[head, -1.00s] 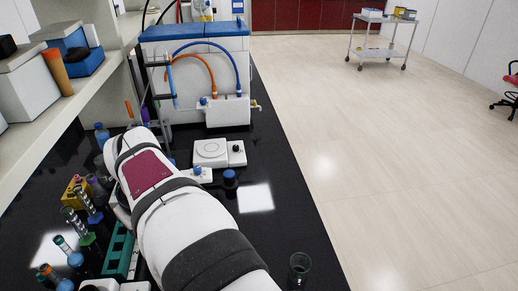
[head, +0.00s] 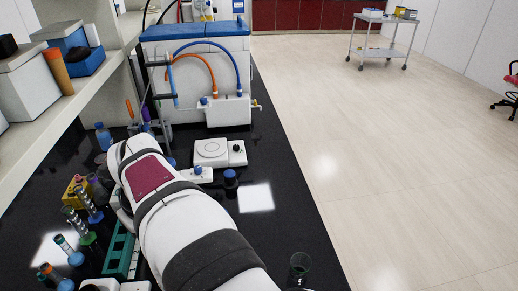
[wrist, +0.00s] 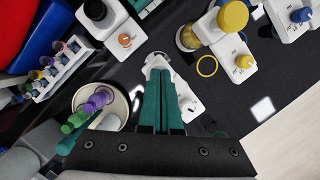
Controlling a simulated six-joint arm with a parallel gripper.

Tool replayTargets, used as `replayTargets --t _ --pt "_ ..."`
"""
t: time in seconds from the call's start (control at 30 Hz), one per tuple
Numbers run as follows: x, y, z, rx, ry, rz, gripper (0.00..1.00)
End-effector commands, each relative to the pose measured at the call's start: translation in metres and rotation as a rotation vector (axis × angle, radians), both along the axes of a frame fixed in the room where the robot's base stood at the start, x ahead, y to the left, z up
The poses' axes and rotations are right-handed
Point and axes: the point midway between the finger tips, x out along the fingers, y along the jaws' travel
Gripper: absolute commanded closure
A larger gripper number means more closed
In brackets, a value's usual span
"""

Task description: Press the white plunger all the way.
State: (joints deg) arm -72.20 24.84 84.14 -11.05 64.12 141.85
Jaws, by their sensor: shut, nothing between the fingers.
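My gripper (wrist: 163,98) shows in the wrist view with its two teal fingers together and nothing between them. In the head view my arm hides the gripper and this device.
Beside the gripper stand a round pale container (wrist: 82,97) with coloured-capped tubes and a white device with an orange knob (wrist: 124,40). The head view shows a green rack (head: 119,252) and a dark glass (head: 300,266).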

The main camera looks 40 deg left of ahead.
Motion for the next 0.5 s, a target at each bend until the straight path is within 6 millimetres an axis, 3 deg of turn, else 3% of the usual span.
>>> replayTargets --t 0.5 --pt "-0.0002 -0.0006 -0.0102 -0.004 0.001 -0.001 1.00"
